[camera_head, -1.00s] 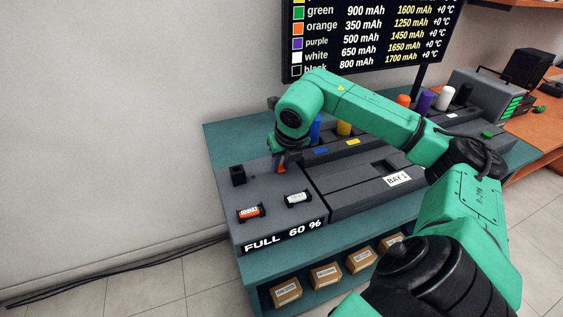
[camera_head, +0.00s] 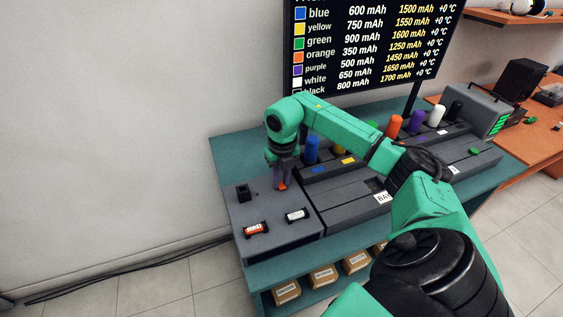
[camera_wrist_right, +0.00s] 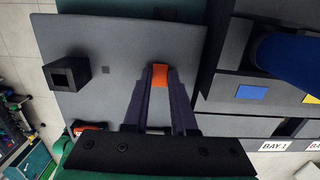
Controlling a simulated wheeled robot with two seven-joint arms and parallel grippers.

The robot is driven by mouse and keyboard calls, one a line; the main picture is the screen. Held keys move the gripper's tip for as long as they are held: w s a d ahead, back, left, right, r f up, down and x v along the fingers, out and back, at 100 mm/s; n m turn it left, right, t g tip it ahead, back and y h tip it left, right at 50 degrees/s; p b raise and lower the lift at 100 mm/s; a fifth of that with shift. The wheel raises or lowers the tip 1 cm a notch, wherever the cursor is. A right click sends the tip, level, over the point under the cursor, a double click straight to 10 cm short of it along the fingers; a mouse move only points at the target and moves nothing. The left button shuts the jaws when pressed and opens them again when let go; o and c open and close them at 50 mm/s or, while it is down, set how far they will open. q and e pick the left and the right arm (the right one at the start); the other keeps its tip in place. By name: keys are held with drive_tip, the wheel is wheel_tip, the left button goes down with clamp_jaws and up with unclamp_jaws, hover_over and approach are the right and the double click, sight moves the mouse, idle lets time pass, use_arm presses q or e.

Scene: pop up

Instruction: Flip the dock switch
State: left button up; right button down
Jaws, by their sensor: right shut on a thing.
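The dark grey dock unit (camera_head: 260,208) sits on the left end of the teal bench. My right gripper (camera_head: 282,183) points down onto its top, near the back right. In the right wrist view its two dark fingers (camera_wrist_right: 160,80) are shut on a small orange piece (camera_wrist_right: 160,75) that stands at the dock top. This orange piece looks like the switch; the fingers hide part of it, and whether it is tilted cannot be told. A square black socket (camera_head: 243,192) stands to the left. An orange cell (camera_head: 256,229) and a white cell (camera_head: 297,215) lie at the front. My left gripper is not in view.
A blue cylinder (camera_head: 312,149) stands close behind the gripper, with orange (camera_head: 394,126), purple (camera_head: 417,120) and white (camera_head: 436,115) ones farther right. A display board (camera_head: 370,45) rises behind. Boxes (camera_head: 322,276) sit on the shelf below.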

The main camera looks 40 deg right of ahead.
sight(283, 187)
drive_tip(key=c, duration=0.7)
unclamp_jaws()
drive_tip(key=shift+r, duration=0.15)
drive_tip(key=r, duration=1.4)
drive_tip(key=shift+s+a+r+p, duration=0.1)
drive_tip(key=shift+s+r+p, duration=0.1)
drive_tip(key=shift+s+p, duration=0.15)
